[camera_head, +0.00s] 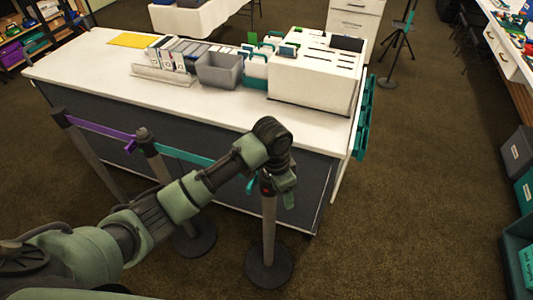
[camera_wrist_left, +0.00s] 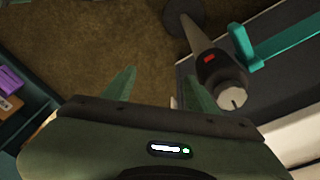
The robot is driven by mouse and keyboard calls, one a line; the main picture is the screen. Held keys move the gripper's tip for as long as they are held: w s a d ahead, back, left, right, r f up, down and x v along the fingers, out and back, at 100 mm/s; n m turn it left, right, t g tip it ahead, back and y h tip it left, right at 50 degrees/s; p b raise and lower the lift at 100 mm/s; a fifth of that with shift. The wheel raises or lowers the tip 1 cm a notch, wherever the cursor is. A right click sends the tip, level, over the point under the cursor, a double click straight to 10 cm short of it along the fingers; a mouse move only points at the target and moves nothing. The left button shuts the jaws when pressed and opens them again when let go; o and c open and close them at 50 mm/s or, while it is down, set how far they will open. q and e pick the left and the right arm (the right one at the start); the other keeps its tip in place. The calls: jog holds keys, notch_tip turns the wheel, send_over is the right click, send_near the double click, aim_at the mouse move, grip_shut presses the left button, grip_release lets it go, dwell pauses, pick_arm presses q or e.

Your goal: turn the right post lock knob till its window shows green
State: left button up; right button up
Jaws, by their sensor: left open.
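The right post (camera_head: 267,235) stands upright on a round dark base in front of the counter. My left gripper (camera_head: 286,192) is at its top and partly hides it. In the left wrist view, the post's dark head has a small red window (camera_wrist_left: 209,59) and a pale grey round knob (camera_wrist_left: 231,98) with a dark mark on its end. My left gripper's fingers (camera_wrist_left: 156,84) are apart with nothing between them. The knob lies just to the right of the right finger, outside the gap. Whether that finger touches the head I cannot tell. My right gripper is in neither view.
A teal belt (camera_head: 187,156) runs to the middle post (camera_head: 160,170), and a purple belt (camera_head: 100,131) to the left post (camera_head: 85,148). The white-topped counter (camera_head: 110,75) stands close behind. Carpet is free to the right, before the bins (camera_head: 518,152).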

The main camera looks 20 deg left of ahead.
pick_arm(q)
jog(key=shift+y, duration=0.6)
jog(key=w+a+r, duration=0.3)
jog(key=w+r, duration=0.1)
jog(key=r, duration=0.1)
jog(key=w+a+r, duration=0.2)
jog(key=shift+w+a+r, duration=0.3)
jog(key=shift+w, duration=0.1)
jog(key=shift+w+a+r+g, duration=0.15)
jog(key=shift+w+a+g, duration=0.05)
jog(key=shift+w+g, duration=0.1)
jog(key=shift+w, duration=0.1)
notch_tip(320, 180, down, 6)
jog(key=shift+f+p, duration=0.15)
jog(key=shift+p, duration=0.65)
jog(key=shift+f, duration=0.65)
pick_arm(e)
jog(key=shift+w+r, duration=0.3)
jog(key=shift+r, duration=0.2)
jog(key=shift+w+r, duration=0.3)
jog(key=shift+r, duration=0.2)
